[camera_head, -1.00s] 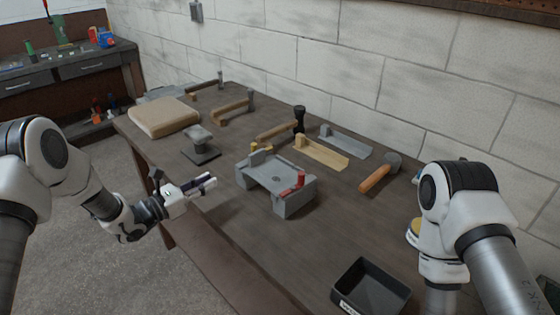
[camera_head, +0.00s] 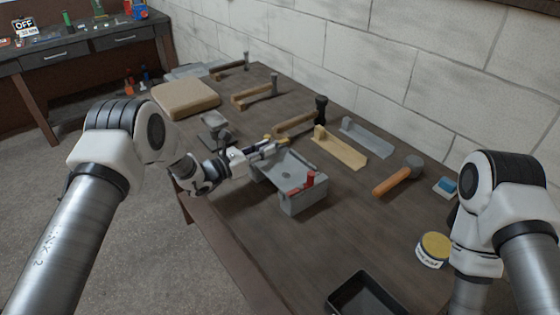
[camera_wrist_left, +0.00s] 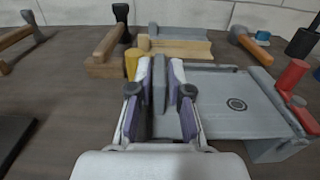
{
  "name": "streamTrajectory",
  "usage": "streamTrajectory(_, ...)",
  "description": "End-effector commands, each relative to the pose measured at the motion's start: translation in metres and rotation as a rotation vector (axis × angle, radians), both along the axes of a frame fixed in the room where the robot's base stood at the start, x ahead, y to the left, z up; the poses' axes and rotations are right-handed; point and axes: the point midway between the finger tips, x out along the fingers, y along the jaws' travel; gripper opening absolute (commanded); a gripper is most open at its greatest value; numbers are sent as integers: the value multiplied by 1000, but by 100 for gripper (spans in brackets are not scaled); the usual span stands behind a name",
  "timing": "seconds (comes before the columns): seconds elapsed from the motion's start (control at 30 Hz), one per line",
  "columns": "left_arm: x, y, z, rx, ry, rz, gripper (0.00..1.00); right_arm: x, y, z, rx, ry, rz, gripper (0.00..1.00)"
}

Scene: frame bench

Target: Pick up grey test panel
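A grey panel (camera_head: 290,172) with a flat plate, a ring mark and an upright tab lies in the grey clamp fixture, and it also shows in the wrist view (camera_wrist_left: 215,90). My left gripper (camera_head: 272,146) is at its left side. In the wrist view the left gripper (camera_wrist_left: 160,90) is open, its fingers on either side of the upright tab, with a small gap showing. A yellow knob (camera_wrist_left: 131,64) is beside the left finger, and a red clamp (camera_head: 309,179) is at the fixture's right. The right gripper is hidden; only my right arm shows.
Behind the fixture lie a tan L-shaped piece (camera_head: 340,152), another grey L-shaped piece (camera_head: 367,138) and several hammers. An orange-handled mallet (camera_head: 393,179), a yellow-lidded tin (camera_head: 433,249) and a black tray (camera_head: 365,295) are to the right. The front middle bench is clear.

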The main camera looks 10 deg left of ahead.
Motion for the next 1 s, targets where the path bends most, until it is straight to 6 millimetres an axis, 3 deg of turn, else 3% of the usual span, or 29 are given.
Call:
streamTrajectory(0.03, 0, 0, 0, 0, 0, 1, 19, 0, 0, 0, 0, 0, 0, 0)
streamTrajectory(0.1, 0, 0, 0, 0, 0, 0, 0, 0, 0, 0, 0, 0, 0, 0)
streamTrajectory(0.57, 0, 0, 5, 1, -1, 0, 0, 0, 0, -3, 0, 0, 0, 0)
streamTrajectory(0.73, 0, 1, 27, -1, -4, 1, 0, 0, 0, -10, 0, 0, 0, 0)
streamTrajectory(1.0, 0, 0, 80, 1, -5, 0, 0, 0, 0, -25, 0, 0, 0, 0)
